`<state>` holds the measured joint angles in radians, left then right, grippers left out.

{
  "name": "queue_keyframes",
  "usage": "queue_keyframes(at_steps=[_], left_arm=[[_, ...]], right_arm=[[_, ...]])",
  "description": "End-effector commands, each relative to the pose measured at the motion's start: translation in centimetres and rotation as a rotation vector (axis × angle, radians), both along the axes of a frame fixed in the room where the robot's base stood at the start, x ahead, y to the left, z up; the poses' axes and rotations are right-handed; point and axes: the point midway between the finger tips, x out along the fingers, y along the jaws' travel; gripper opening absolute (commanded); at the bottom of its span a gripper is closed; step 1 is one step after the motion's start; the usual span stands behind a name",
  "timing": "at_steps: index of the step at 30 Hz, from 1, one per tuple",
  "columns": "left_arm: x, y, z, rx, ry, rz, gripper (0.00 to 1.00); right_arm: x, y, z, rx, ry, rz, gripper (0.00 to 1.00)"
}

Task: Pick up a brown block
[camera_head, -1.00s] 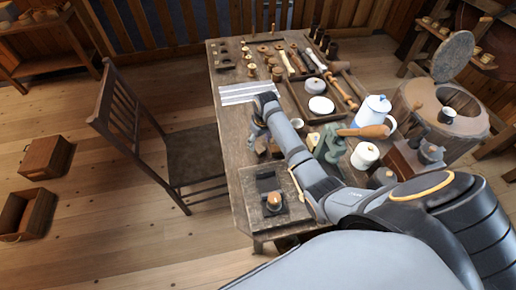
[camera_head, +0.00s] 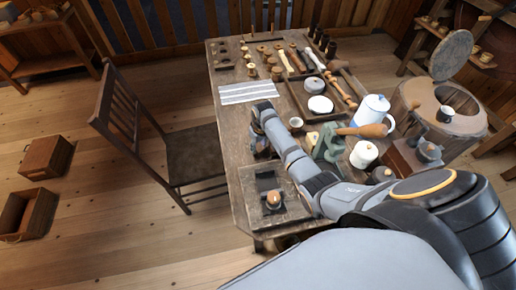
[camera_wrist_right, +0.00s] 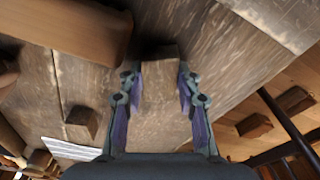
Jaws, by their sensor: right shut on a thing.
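My right gripper (camera_head: 259,146) is over the near left part of the wooden table, low by the left edge. In the right wrist view its two fingers (camera_wrist_right: 161,98) stand on either side of a brown block (camera_wrist_right: 158,88) and are shut on it. In the head view the held block is hidden or too small to make out. Another small brown block (camera_wrist_right: 81,122) lies on the table in the right wrist view, apart from the fingers. My left gripper is not in view.
A striped cloth (camera_head: 249,93) lies on the table beyond my gripper. A white pot (camera_head: 364,153), a jug (camera_head: 372,110) and a green tool (camera_head: 328,142) stand to the right. A chair (camera_head: 190,150) stands left of the table.

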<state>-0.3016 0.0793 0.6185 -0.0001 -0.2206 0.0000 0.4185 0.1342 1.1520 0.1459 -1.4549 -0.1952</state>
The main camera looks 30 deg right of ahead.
Motion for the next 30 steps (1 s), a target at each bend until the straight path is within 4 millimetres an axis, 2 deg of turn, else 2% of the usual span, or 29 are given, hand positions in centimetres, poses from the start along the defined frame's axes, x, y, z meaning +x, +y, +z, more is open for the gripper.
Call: queue_keyframes(at_steps=[1, 3, 11, 21, 25, 30], left_arm=[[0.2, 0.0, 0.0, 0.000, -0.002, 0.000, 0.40], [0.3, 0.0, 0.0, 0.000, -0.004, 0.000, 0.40], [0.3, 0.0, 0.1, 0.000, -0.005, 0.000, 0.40], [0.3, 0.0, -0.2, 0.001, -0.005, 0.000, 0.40], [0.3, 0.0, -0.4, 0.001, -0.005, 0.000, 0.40], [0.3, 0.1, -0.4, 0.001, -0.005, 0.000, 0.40]], right_arm=[[0.0, 0.0, 0.0, 0.000, 0.000, 0.000, 0.16], [0.0, 0.0, 0.0, 0.000, 0.000, 0.000, 0.09], [0.1, 0.0, 0.7, -0.001, -0.002, 0.000, 0.09], [0.1, 0.0, 7.8, 0.000, -0.004, 0.000, 0.09], [0.1, 0.0, 9.5, 0.000, -0.001, 0.000, 0.09], [0.0, 0.0, 10.1, 0.000, 0.000, -0.001, 0.09]])
